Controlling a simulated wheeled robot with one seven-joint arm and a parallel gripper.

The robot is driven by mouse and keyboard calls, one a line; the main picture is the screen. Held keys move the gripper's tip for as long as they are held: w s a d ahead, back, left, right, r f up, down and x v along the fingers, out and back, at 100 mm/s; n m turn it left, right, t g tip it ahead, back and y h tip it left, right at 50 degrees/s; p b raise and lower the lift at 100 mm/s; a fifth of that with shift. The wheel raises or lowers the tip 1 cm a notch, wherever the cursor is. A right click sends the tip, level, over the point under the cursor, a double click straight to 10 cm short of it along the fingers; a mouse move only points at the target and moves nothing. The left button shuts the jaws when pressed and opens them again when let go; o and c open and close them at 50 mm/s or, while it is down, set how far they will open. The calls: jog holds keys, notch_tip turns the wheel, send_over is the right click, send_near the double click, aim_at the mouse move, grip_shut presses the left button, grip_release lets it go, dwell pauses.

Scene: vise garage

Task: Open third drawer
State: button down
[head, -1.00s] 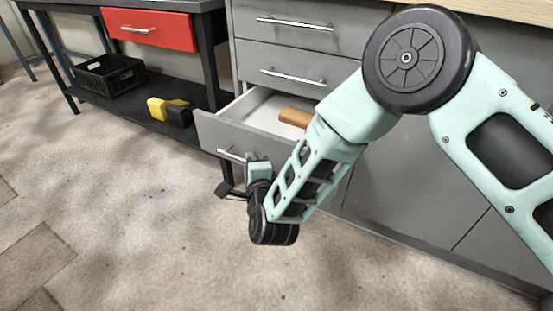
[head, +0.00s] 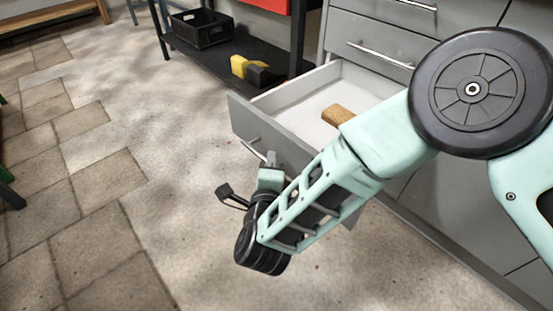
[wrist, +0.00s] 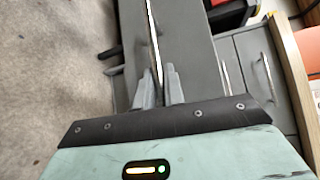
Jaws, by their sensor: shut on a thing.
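The third drawer (head: 295,100) of the grey cabinet is pulled well out, with its white inside showing. Its grey front also shows in the wrist view (wrist: 195,60). My gripper (wrist: 158,75) is shut on the drawer's silver bar handle (wrist: 154,38), which passes between the two fingers. In the head view the handle (head: 252,149) is partly hidden by my gripper (head: 270,160). A brown wooden block (head: 338,116) lies inside the drawer. My forearm hides the right part of the drawer.
Two shut drawers with bar handles (head: 380,54) sit above the open one. A black workbench (head: 215,52) at left holds a black crate (head: 200,28) and a yellow and black object (head: 256,69) on its low shelf. The floor in front is clear.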

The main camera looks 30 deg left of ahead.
jog(key=c, duration=1.5)
grip_release()
jog(key=p+v, duration=0.4)
jog(key=v, duration=1.3)
jog(key=shift+s+p, duration=0.25)
jog(key=shift+p, duration=0.1)
